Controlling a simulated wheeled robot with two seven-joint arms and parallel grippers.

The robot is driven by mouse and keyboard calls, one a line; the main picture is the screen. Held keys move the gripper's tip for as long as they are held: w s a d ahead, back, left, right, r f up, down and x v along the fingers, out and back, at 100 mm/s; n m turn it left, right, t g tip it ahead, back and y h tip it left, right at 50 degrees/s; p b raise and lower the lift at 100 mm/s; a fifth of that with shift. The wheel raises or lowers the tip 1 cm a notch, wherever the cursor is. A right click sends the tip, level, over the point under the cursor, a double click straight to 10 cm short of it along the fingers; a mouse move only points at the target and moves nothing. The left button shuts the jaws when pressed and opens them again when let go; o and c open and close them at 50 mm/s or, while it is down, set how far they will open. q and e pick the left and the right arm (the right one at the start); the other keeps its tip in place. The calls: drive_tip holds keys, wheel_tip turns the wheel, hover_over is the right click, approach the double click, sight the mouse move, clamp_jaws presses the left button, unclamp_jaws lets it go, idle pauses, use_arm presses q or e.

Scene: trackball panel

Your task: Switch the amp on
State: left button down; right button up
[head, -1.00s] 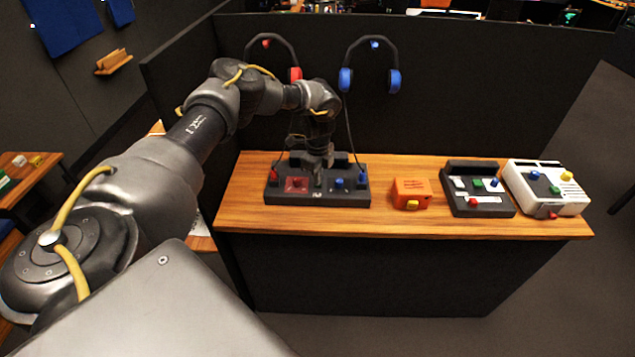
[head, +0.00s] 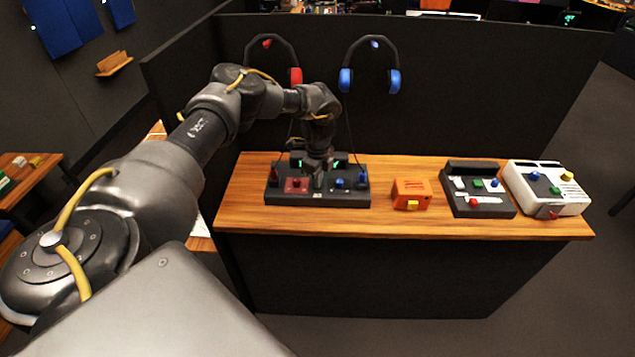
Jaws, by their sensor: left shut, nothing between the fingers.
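The amp (head: 330,198) appears to be the dark box on the left part of the wooden counter. It has a red section with a red knob (head: 297,183) on its left half, and a blue knob (head: 340,184) on its right half. Small green lights (head: 336,164) glow on the dark blocks along its back. My left gripper (head: 317,182) is shut and empty, pointing down over the middle of the amp. It hides the part beneath it, and I cannot tell whether it touches. My right gripper is not in view.
Red headphones (head: 295,76) and blue headphones (head: 394,81) hang on the dark partition, with cords running down toward the amp. An orange box (head: 411,187), a dark panel (head: 486,208) and a white panel (head: 560,204) stand to the right on the counter (head: 400,225).

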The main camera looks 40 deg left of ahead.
use_arm(q)
drive_tip(key=shift+w+a+r+p, duration=0.1)
drive_tip(key=shift+r+p, duration=0.7)
drive_tip(key=shift+p, duration=0.1)
wheel_tip(320, 180, up, 5)
drive_tip(key=p, duration=0.4)
drive_tip(key=shift+r+p, duration=0.1)
drive_tip(key=shift+p, duration=0.25)
